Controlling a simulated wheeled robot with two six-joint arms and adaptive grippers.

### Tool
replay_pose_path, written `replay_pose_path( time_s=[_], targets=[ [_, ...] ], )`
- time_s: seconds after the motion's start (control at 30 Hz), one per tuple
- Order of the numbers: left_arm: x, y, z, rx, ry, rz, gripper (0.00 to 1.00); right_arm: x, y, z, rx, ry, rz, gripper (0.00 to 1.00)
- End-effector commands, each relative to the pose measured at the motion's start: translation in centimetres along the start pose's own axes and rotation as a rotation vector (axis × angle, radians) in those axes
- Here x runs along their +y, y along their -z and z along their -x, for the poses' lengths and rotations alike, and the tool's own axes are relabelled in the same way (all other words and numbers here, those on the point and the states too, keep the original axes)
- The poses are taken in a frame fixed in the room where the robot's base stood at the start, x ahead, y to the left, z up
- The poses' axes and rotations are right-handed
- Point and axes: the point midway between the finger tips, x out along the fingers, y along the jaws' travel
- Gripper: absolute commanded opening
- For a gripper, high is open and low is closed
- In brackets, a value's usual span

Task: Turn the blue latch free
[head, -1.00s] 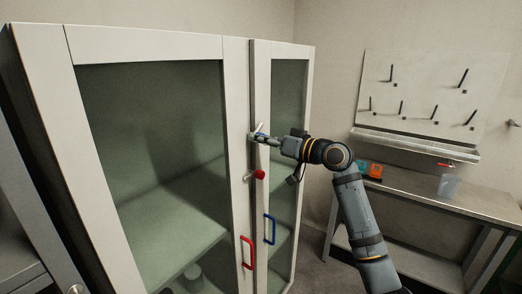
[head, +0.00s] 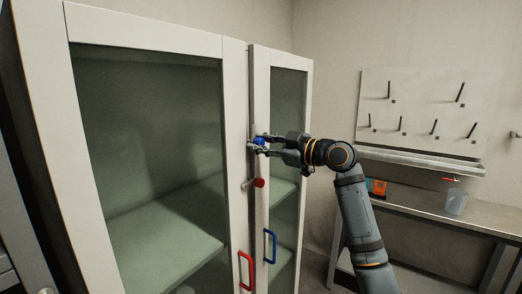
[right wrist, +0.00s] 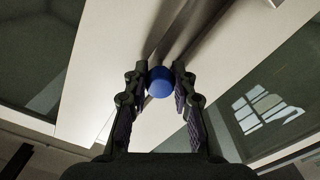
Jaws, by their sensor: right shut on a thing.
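The blue latch (head: 260,141) is on the front of the tall white cabinet, by the seam between its two glass doors. Its round blue knob (right wrist: 159,82) sits between the fingertips in the right wrist view. My right gripper (head: 259,144) is shut on the blue knob, with a finger on each side of it. The red latch (head: 259,182) is just below, its red knob pointing right. The latch's lever behind the blue knob is mostly hidden by the fingers. My left gripper is not in view.
A red handle (head: 246,270) is on the left cabinet door (head: 150,150) and a blue handle (head: 269,246) on the right door. At the right stand a bench with a clear cup (head: 456,201), an orange item (head: 377,187) and a pegboard (head: 430,110).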

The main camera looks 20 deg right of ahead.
Motion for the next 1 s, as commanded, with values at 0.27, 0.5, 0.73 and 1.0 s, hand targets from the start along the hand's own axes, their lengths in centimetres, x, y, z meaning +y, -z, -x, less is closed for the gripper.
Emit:
replay_pose_path(
  time_s=[0.27,0.5,0.73,1.0],
  targets=[
    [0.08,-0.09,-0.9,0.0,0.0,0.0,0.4,0.18,0.36,0.06,0.008,-0.008,0.159,0.0],
    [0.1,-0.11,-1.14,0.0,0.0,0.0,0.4,0.21,0.43,0.06,0.007,-0.007,0.224,0.0],
    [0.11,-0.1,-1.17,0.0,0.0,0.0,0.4,0.21,0.49,0.06,0.008,-0.006,0.239,0.0],
    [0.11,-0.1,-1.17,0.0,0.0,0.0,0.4,0.19,0.5,0.06,0.008,-0.006,0.238,0.0]
  ],
)
